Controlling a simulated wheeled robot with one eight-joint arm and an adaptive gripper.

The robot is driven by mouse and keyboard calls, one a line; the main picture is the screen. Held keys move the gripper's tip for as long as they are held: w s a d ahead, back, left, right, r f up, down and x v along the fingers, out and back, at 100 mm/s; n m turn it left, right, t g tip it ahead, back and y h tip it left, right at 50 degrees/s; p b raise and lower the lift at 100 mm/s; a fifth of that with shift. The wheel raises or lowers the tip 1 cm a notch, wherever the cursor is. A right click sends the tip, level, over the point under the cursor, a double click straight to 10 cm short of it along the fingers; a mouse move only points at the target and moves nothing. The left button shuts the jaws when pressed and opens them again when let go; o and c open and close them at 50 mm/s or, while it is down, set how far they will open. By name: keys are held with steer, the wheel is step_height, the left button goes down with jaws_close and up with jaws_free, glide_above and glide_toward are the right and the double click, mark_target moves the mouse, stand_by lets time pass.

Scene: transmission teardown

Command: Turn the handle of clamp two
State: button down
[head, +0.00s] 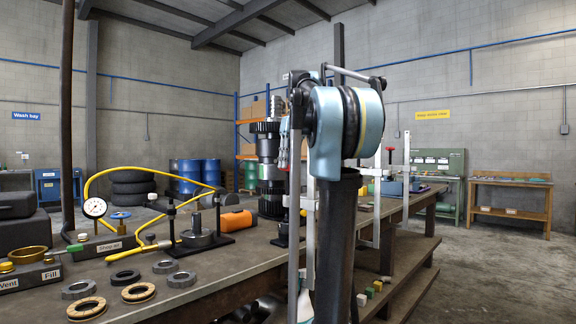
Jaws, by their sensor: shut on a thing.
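My gripper (284,158) shows only in part, small and grey-blue, just left of my large blue arm joint and beside the dark geared shaft assembly. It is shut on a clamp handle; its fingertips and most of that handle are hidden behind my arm. Part of a silver clamp bar (310,240) shows between my arm's links. I cannot tell from a label which clamp is number two.
The workbench (225,272) carries a pressure gauge (94,208), a yellow hose (91,184), several rings (87,308) and an orange object (237,220). The geared shaft assembly (268,172) stands upright near the gripper. Blue drums (196,175) stand behind. Floor at right (500,260) is clear.

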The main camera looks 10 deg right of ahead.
steer(key=c, duration=1.5)
jaws_free()
steer(key=shift+w, duration=0.15)
steer(key=shift+r, duration=0.2)
steer(key=r, duration=0.3)
steer(key=d+r, duration=0.1)
steer(key=r, duration=0.3)
steer(key=d+r, duration=0.1)
steer(key=r, duration=0.3)
steer(key=shift+w+d+r, duration=0.15)
steer(key=shift+w, duration=0.2)
